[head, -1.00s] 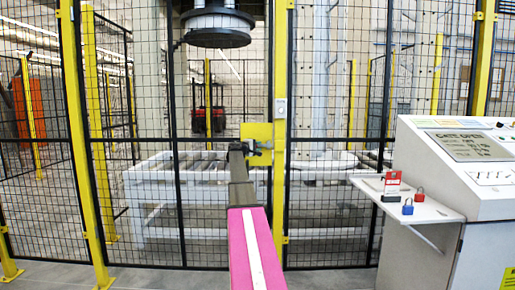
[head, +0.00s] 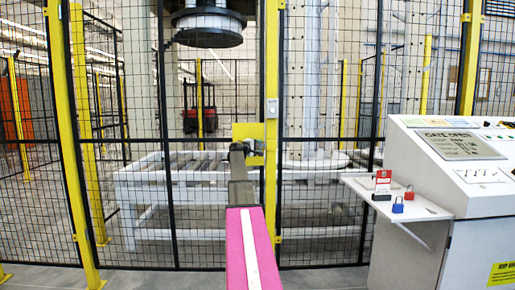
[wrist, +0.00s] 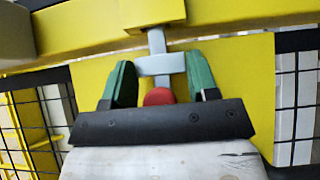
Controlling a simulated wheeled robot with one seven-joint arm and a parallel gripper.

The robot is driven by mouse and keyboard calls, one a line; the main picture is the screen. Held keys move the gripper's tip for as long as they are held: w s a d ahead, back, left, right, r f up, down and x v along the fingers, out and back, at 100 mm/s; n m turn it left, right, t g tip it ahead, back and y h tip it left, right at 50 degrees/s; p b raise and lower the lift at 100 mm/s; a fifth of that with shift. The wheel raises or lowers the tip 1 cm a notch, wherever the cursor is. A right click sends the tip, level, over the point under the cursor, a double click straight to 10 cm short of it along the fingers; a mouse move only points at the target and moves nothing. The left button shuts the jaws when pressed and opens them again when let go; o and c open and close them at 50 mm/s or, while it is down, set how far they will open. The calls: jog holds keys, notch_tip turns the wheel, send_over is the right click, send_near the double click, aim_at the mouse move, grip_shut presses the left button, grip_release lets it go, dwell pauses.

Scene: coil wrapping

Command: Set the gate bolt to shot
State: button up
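The gate bolt shows in the wrist view as a grey bolt handle (wrist: 160,65) with a stem, a crosspiece and a red knob (wrist: 158,97). Behind it is a yellow plate (wrist: 236,72), which also shows in the head view (head: 244,131) beside the yellow gate post. My gripper (wrist: 160,77) has one green finger on each side of the handle. The crosspiece fills the space between the fingers and appears to touch both. The knob sits between them, nearer the palm. In the head view my gripper (head: 248,150) is at the plate, and my arm hides part of the bolt.
A control console (head: 420,215) stands at the right, with a shelf (head: 430,211) holding a red padlock (head: 409,193), a blue padlock (head: 397,205) and a red-and-white tag. Black mesh fencing (head: 215,230) spans the front. A white conveyor (head: 140,195) lies behind it.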

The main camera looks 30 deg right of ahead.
jog(key=shift+a, duration=0.15)
jog(key=v, duration=1)
jog(key=shift+a, duration=0.25)
jog(key=shift+s, duration=0.15)
jog(key=s+a+f+y, duration=0.3)
jog(key=s+a+f, duration=0.1)
jog(key=a+f, duration=0.6)
jog(key=s+a+f+m+y, duration=0.1)
jog(key=s+a+f+y, duration=0.35)
jog(key=f, duration=0.75)
jog(key=s+a+f+y, duration=0.2)
jog(key=s+a+f, duration=0.3)
jog(key=a+f, duration=0.6)
jog(key=s+a+f+g+y, duration=0.1)
jog(key=s+a+f+y, duration=0.1)
jog(key=s+a+f, duration=0.3)
jog(key=s+a+f+m+g+y, duration=0.1)
jog(key=s+a+f+y, duration=0.2)
jog(key=s+a, duration=0.7)
jog(key=s+a+f+g+y, duration=0.2)
jog(key=s+a+f+y, duration=0.1)
jog(key=s+a+f, duration=0.4)
jog(key=s+a, duration=0.1)
jog(key=a, duration=0.1)
jog(key=shift+s+a+f+m, duration=0.2)
jog(key=shift+a+f+m, duration=0.1)
jog(key=shift+a+f, duration=0.05)
